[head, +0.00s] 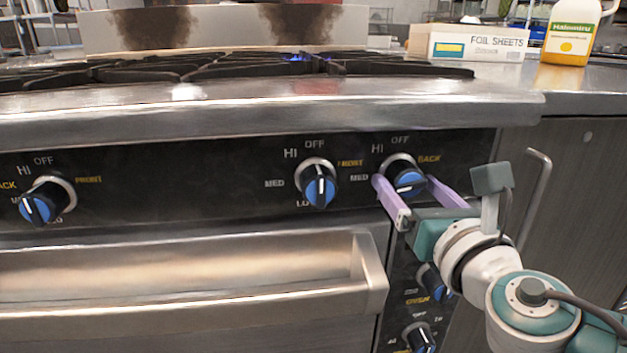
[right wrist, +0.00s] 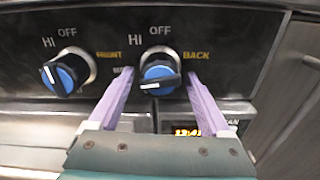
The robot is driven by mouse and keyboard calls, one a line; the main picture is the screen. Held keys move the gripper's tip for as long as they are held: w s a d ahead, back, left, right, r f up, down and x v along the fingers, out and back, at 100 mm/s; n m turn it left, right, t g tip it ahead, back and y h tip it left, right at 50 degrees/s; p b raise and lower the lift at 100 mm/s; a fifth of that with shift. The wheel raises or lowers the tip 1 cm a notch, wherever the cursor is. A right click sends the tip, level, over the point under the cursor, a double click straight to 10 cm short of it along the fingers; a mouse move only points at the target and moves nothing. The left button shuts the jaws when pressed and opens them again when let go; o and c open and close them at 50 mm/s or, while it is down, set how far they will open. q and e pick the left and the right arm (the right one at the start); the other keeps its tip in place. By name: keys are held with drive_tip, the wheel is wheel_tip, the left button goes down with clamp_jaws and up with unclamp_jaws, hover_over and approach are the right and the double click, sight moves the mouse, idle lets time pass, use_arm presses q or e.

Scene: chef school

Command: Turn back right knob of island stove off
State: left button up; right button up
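The back right knob (head: 408,180), blue-faced with a black grip and labelled BACK, is at the right end of the stove's front panel. Its grip lies nearly level, turned away from the OFF mark above it. In the right wrist view the knob (right wrist: 160,78) sits between the fingers. My right gripper (head: 412,182) is open, with one purple finger on each side of the knob; contact cannot be told. It also shows in the right wrist view (right wrist: 157,85). A blue flame (head: 298,58) burns at the back of the stove top. My left gripper is not in view.
The FRONT knob (head: 318,188) is just left of the gripper, and another knob (head: 46,201) is farther left. An oven handle (head: 190,313) juts out below. Oven knobs (head: 419,338) sit under my right arm.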

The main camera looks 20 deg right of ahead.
drive_tip(key=c, duration=1.2)
drive_tip(key=shift+m, duration=0.3)
drive_tip(key=m+b, duration=0.2)
drive_tip(key=m, duration=0.2)
drive_tip(key=shift+a+f, duration=0.1)
drive_tip(key=m+b, duration=0.2)
drive_tip(key=m, duration=0.3)
drive_tip(key=shift+m, duration=0.4)
drive_tip(key=m, duration=0.3)
drive_tip(key=m+b, duration=0.1)
drive_tip(key=shift+r, duration=0.25)
drive_tip(key=shift+r+m, duration=0.1)
drive_tip(key=shift+m, duration=2.7)
